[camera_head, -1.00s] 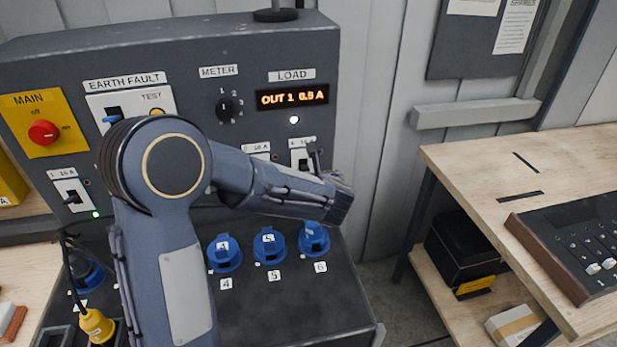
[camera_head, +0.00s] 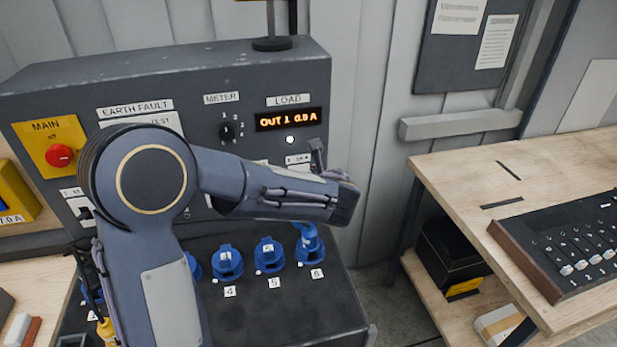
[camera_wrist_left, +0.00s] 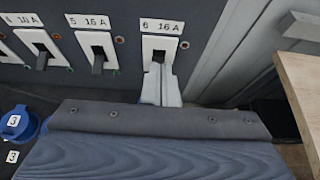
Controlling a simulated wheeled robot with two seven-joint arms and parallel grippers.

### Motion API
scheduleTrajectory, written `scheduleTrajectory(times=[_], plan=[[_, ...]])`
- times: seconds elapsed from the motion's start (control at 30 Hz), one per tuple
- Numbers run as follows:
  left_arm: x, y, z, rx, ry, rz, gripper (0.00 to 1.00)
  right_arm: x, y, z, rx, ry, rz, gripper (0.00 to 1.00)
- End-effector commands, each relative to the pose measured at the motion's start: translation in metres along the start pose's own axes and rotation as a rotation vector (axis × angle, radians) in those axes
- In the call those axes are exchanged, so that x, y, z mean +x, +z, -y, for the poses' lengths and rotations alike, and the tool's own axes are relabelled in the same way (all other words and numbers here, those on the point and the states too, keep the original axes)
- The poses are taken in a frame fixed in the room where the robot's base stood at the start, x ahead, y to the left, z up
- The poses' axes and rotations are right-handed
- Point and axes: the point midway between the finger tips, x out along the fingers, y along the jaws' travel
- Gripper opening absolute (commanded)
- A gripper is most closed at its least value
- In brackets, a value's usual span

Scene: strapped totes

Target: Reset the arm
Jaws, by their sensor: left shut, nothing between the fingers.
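My left arm (camera_head: 160,290) rises from the lower left in the head view, bends at a round joint, and reaches right across the front of the grey panel (camera_head: 200,60). Its wrist end lies near the panel's right side. In the wrist view my left gripper (camera_wrist_left: 160,75) is shut and empty. Its pale fingers are directly in front of the 6 16 A breaker (camera_wrist_left: 152,46), overlapping its lower part. I cannot tell whether they touch it. The breaker's dark lever shows just above the fingertips. My right gripper is not in view.
The panel has a red main knob (camera_head: 59,155), a meter dial (camera_head: 227,131) and a load display (camera_head: 289,119) reading OUT 1. Blue sockets (camera_head: 270,252) sit below the forearm. A wooden bench (camera_head: 470,180) with a control console (camera_head: 575,245) stands at right.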

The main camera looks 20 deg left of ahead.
Motion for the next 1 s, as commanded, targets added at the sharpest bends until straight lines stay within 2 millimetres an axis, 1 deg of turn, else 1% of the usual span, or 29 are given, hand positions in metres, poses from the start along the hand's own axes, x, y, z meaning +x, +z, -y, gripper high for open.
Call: scheduleTrajectory(times=[0.27, 0.37, 0.47, 0.5, 0.53, 0.57, 0.6, 0.67, 0.7, 0.77, 0.8, 0.83, 0.9, 1.0], plan=[[0.000, -0.001, -0.003, -0.012, 0.004, -0.006, 0.00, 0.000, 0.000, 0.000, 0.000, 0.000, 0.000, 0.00], [-0.003, -0.005, -0.024, -0.120, 0.039, -0.052, 0.00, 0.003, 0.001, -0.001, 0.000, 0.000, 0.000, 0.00], [-0.015, -0.021, -0.070, -0.388, 0.125, -0.161, 0.00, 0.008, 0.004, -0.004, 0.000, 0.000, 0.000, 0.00], [-0.024, -0.032, -0.093, -0.537, 0.175, -0.217, 0.00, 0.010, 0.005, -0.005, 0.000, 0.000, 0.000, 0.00], [-0.032, -0.042, -0.109, -0.658, 0.215, -0.262, 0.00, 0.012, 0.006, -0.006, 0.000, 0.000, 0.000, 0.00], [-0.042, -0.053, -0.124, -0.787, 0.258, -0.308, 0.00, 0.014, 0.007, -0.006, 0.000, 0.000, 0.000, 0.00], [-0.056, -0.069, -0.142, -0.960, 0.317, -0.368, 0.00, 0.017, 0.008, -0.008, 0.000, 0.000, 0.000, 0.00], [-0.079, -0.092, -0.162, -1.221, 0.409, -0.456, 0.00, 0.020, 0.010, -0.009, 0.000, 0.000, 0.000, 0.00], [-0.095, -0.108, -0.171, -1.391, 0.472, -0.512, 0.00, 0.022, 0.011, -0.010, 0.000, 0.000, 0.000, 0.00], [-0.120, -0.130, -0.179, -1.645, 0.569, -0.596, 0.00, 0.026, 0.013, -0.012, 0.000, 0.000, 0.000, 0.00], [-0.137, -0.143, -0.181, -1.805, 0.633, -0.650, 0.00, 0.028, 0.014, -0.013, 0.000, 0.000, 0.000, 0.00], [-0.148, -0.152, -0.181, -1.917, 0.681, -0.691, 0.00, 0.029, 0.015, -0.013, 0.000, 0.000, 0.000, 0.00], [-0.172, -0.168, -0.178, -2.152, 0.787, -0.778, 0.00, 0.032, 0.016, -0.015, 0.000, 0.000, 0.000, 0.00], [-0.197, -0.182, -0.170, -2.403, 0.914, -0.887, 0.00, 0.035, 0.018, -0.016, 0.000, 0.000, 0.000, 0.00]])
